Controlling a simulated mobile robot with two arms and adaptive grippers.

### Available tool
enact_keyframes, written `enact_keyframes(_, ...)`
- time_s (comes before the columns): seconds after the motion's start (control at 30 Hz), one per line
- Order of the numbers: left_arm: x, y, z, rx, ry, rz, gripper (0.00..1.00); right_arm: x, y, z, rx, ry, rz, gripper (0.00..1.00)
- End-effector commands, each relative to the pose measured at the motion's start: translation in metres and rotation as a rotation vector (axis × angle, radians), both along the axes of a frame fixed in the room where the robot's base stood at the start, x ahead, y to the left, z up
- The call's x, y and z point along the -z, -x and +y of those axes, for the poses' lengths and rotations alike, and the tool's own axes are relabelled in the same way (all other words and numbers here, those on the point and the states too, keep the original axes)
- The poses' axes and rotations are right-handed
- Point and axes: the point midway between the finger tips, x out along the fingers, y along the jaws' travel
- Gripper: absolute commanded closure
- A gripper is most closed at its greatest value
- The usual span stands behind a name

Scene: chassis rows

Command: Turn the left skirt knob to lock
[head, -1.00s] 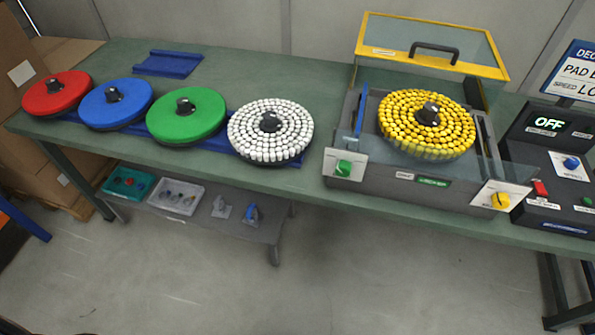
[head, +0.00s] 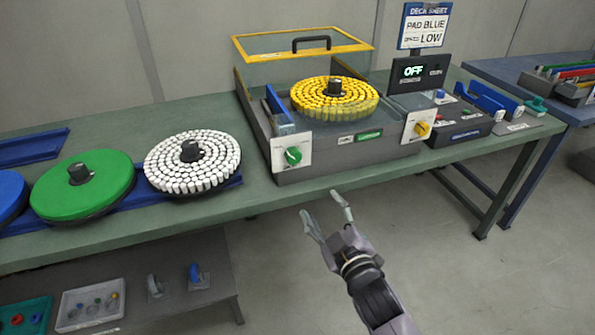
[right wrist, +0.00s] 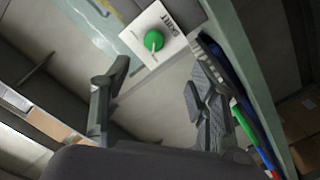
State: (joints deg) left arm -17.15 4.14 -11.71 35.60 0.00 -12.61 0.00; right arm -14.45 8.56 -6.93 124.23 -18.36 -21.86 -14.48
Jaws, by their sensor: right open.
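The left skirt knob (head: 293,156) is a green knob with a pale pointer on a white plate (head: 278,163) at the left front of the grey machine (head: 350,151). The knob also shows in the right wrist view (right wrist: 153,41), beyond and between my fingers. My right gripper (head: 325,202) is open and empty, in front of the table edge and below the knob, apart from it. It also shows in the right wrist view (right wrist: 155,92). A yellow knob (head: 422,130) sits on the machine's right plate. My left gripper is not in view.
The yellow-framed lid (head: 350,48) stands raised behind a yellow pad (head: 318,101). A white pad (head: 160,170) and green pad (head: 60,190) lie left on the table. A control box (head: 460,132) and deck sheet sign (head: 424,24) stand right. Floor in front is clear.

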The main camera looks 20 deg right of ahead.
Motion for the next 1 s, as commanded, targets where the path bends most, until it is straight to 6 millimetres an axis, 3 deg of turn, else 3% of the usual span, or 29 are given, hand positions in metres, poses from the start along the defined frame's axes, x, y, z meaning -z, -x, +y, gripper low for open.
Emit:
enact_keyframes(0.17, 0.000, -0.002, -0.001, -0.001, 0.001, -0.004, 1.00, -0.013, -0.010, 0.000, 0.001, 0.007, -0.026, 0.46)
enact_keyframes(0.7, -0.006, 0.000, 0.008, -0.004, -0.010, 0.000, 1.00, -0.012, -0.122, 0.004, -0.001, 0.004, -0.025, 0.46)
enact_keyframes(1.0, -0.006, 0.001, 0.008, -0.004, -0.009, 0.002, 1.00, -0.011, -0.165, 0.006, 0.000, 0.003, -0.023, 0.46)
